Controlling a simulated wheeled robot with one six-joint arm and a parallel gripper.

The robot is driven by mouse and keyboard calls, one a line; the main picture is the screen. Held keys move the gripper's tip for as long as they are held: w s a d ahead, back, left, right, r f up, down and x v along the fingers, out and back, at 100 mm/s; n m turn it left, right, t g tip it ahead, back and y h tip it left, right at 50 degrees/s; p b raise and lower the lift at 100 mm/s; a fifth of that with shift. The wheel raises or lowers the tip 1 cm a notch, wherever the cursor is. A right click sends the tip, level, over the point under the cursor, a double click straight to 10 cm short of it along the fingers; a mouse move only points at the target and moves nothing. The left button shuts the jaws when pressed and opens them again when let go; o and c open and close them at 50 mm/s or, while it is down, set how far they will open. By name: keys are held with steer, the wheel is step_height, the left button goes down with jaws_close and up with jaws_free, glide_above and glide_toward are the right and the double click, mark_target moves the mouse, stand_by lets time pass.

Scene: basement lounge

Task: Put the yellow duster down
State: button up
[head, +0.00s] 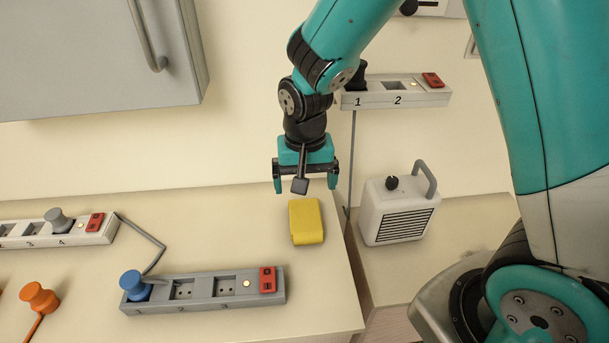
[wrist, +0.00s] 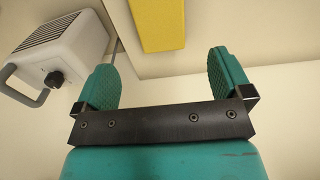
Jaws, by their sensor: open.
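The yellow duster (head: 307,222) is a yellow block lying on the pale counter (head: 215,225), close to its right edge. My gripper (head: 306,186) is open and empty, above and a little behind the duster, apart from it. In the wrist view the duster (wrist: 160,22) shows at the top, beyond the spread teal fingers of my gripper (wrist: 173,78). Part of the duster is cut off by the upper edge there.
A grey power strip (head: 205,303) with a blue plug (head: 133,284) lies left of the duster. A white heater (head: 399,210) stands on the surface to the right. A wall strip (head: 395,97) is behind my arm. An orange plug (head: 38,297) is at far left.

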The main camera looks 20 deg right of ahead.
steer(key=s+a+r+n+y, duration=0.2)
steer(key=s+r+n, duration=0.3)
steer(key=s+r, duration=0.3)
steer(key=s+a+r+n+y, duration=0.2)
steer(key=s+r+n, duration=0.3)
steer(key=s, duration=0.5)
step_height(320, 180, up, 3)
steer(key=shift+s+a+f+n, duration=0.15)
steer(key=shift+s+a+n, duration=0.1)
steer(key=shift+a+n, duration=0.15)
